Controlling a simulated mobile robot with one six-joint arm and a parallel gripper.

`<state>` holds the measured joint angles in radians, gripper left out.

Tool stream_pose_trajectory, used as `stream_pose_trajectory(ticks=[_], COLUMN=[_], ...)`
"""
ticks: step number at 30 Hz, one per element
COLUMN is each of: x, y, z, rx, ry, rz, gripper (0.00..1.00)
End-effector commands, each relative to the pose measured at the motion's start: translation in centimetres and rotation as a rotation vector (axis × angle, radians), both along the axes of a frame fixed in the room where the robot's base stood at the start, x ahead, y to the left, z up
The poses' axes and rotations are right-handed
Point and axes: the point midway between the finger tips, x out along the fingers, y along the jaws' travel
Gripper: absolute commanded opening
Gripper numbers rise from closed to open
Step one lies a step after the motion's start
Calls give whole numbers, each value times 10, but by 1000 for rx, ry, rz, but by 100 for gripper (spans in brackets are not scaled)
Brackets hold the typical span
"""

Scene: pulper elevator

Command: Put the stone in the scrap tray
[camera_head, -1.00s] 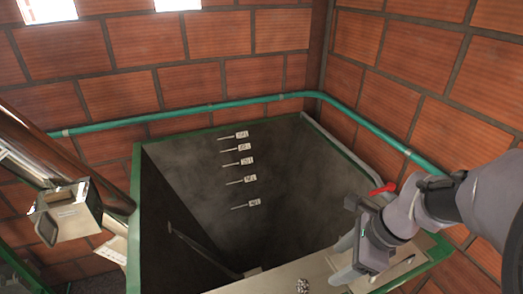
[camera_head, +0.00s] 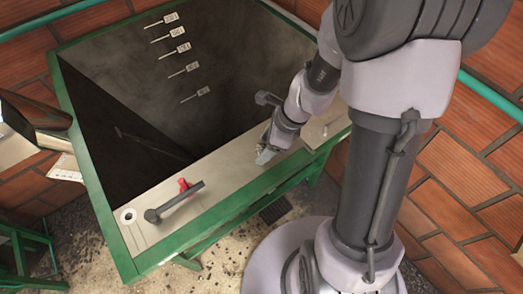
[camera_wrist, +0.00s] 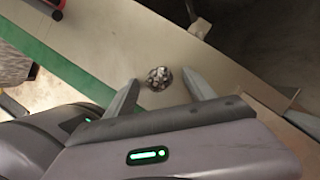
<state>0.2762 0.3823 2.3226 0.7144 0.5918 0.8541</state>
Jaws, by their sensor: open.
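The stone (camera_wrist: 159,79) is a small round lump, speckled dark and white, lying on the pale ledge (camera_wrist: 215,60) in the wrist view. My gripper (camera_wrist: 160,76) is open, with one fingertip on each side of the stone and a gap beside each. In the head view my gripper (camera_head: 265,152) is low over the front ledge (camera_head: 225,165) of the hopper. I cannot make out the stone there; the fingers seem to cover it. I cannot identify the scrap tray for certain; a thin plate (camera_head: 325,128) lies right of my gripper.
Behind the ledge the deep dark hopper (camera_head: 125,130) is open, with a green rim. Brick walls and a green pipe (camera_head: 490,97) are on the right.

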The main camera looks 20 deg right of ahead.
Motion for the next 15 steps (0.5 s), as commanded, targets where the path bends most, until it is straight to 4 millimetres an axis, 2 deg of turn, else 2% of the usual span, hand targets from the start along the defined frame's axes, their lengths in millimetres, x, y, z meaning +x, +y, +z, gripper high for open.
stream_pose_trajectory(ticks=[5,12,14,15], x=[0,0,0,0], y=[0,0,0,0], z=[1,1,1,1], rx=[0,1,1,1], ry=[1,0,0,0], rz=[0,0,0,0], gripper=[62,15,3,0])
